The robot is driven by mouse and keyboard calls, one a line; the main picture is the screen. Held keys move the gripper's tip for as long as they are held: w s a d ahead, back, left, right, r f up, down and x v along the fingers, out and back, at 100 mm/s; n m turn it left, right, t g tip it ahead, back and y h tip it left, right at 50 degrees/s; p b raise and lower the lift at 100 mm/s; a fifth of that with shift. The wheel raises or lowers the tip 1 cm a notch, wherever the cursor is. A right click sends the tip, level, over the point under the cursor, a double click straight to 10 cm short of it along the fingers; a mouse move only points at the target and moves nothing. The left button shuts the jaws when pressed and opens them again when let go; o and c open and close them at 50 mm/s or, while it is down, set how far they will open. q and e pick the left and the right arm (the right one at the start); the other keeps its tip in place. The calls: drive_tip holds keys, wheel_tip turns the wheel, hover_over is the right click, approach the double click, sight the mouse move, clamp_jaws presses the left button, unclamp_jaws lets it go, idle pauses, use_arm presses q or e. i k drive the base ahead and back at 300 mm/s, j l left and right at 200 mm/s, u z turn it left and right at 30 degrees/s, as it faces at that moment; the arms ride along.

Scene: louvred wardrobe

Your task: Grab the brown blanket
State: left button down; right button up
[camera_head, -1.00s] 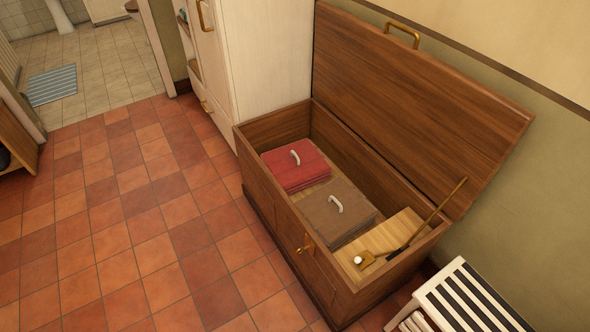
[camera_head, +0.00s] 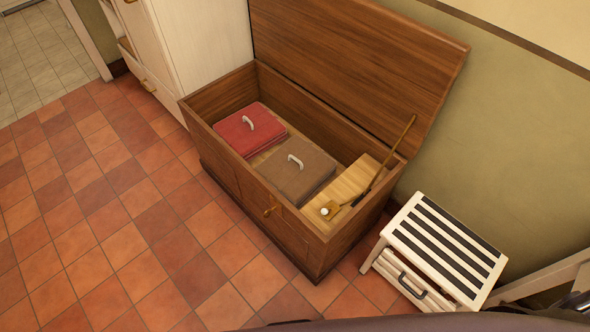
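The brown blanket (camera_head: 291,174) lies folded in the open wooden chest (camera_head: 225,174), with a pale curved handle on top. A folded red blanket (camera_head: 243,131) with a similar handle lies beside it, on its upper left. Neither of my grippers can be made out. A grey metal part at the lower right edge may be part of my arm, and a dark curved shape at the bottom edge may also be mine.
The chest lid (camera_head: 360,70) stands open, leaning back towards the wall. A brass-coloured stick (camera_head: 398,146) and a small white ball (camera_head: 324,211) are at the chest's right end. A white slatted stool (camera_head: 447,243) stands right of the chest. Tiled floor (camera_head: 110,235) at left is clear.

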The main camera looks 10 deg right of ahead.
sight(297, 168)
drive_tip(key=i+j, duration=0.2)
drive_tip(key=j, duration=0.15)
drive_tip(key=i+j, duration=0.2)
drive_tip(key=j, duration=0.15)
drive_tip(key=i+j+z, duration=0.1)
drive_tip(key=i+j, duration=0.1)
drive_tip(key=j, duration=0.1)
